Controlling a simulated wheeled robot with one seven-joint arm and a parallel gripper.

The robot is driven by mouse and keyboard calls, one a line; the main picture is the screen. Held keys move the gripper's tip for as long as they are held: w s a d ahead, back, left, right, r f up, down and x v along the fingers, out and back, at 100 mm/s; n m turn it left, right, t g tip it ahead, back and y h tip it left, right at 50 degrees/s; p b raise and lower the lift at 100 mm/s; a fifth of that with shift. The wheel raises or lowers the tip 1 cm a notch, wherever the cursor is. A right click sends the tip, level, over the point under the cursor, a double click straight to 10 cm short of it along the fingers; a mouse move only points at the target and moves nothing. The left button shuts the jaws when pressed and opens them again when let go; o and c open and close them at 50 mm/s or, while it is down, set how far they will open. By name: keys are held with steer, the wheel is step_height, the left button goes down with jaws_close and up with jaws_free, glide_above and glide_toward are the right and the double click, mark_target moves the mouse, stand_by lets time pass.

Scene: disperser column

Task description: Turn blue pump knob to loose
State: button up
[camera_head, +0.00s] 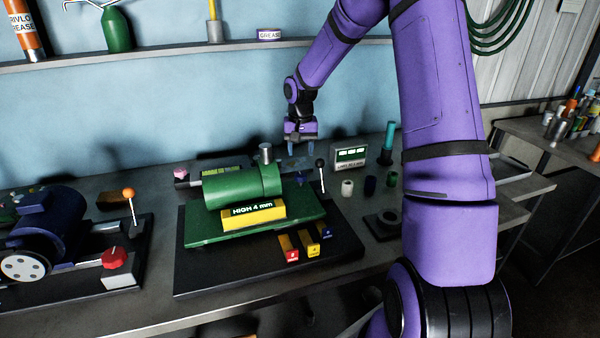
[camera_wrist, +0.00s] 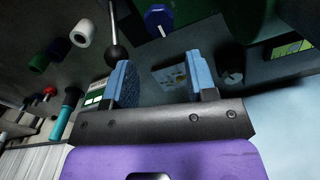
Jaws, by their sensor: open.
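A blue pump (camera_head: 50,230) stands on a dark base at the left in the head view. A red knob (camera_head: 115,258) sits on a light block at its front right corner. In the wrist view a blue faceted knob (camera_wrist: 158,19) with a white pointer mark shows at the top, beyond the fingertips. My gripper (camera_head: 301,148) is behind the green pump (camera_head: 235,187), pointing down. Its two blue fingers (camera_wrist: 160,78) are apart with nothing between them, clear of the blue knob.
A lever with a black ball (camera_head: 320,163) stands close to my gripper and shows large in the wrist view (camera_wrist: 115,55). White, blue and green cylinders stand to its right. An orange-ball lever (camera_head: 129,193) stands by the blue pump. A shelf runs above the bench.

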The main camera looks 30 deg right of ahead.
mark_target(300, 173)
step_height(300, 173, down, 8)
steer(key=shift+f, duration=0.25)
steer(key=c, duration=0.7)
